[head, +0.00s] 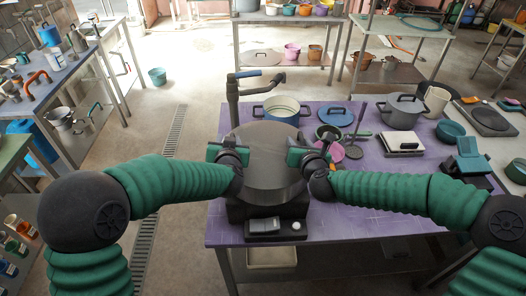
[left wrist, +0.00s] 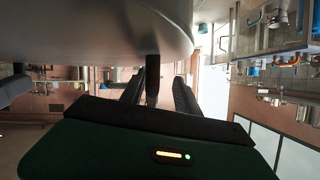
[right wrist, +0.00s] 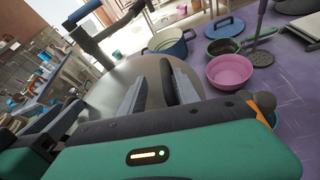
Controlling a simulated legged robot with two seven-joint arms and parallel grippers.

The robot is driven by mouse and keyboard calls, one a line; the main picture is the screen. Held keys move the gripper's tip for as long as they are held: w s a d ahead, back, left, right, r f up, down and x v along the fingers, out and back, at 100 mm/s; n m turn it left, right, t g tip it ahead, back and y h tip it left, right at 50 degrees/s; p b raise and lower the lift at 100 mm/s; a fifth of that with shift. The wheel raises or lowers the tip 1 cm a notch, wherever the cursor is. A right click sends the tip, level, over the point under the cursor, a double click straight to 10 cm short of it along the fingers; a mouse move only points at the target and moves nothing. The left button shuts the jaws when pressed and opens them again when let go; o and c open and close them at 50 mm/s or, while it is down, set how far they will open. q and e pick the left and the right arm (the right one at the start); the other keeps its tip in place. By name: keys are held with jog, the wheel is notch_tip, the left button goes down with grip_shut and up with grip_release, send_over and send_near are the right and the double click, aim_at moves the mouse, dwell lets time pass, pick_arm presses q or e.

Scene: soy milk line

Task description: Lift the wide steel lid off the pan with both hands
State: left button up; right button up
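The wide steel lid (head: 264,160) is a round grey disc over a dark base on the purple table; any pan under it is hidden in the head view. My left gripper (head: 236,152) is at its left side. In the left wrist view, a dark upright handle piece (left wrist: 152,82) stands between the spread fingers, below the lid's pale underside or side (left wrist: 90,30). My right gripper (head: 312,160) is at its right side.
Behind the lid stand a dark tap post (head: 233,98) and a blue pot (head: 281,107). Purple table (head: 350,210) is clear at front right.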

pick_arm(q)
jog(key=shift+s+d+r, duration=0.1)
jog(key=shift+d, duration=0.3)
pick_arm(e)
jog(key=shift+s+d, duration=0.1)
jog(key=shift+d, duration=0.3)
pick_arm(q)
jog(key=shift+d, duration=0.55)
jog(key=c, duration=0.5)
pick_arm(e)
jog(key=shift+d, duration=0.55)
jog(key=c, duration=0.5)
pick_arm(q)
jog(key=shift+c, duration=1.3)
pick_arm(e)
jog(key=shift+c, duration=1.3)
pick_arm(q)
jog(key=shift+a, duration=0.5)
grip_shut()
pick_arm(e)
jog(key=shift+a, duration=0.55)
grip_shut()
pick_arm(q)
jog(key=shift+d+f, duration=0.2)
pick_arm(e)
jog(key=shift+d+r, duration=0.1)
jog(key=shift+d, duration=0.05)
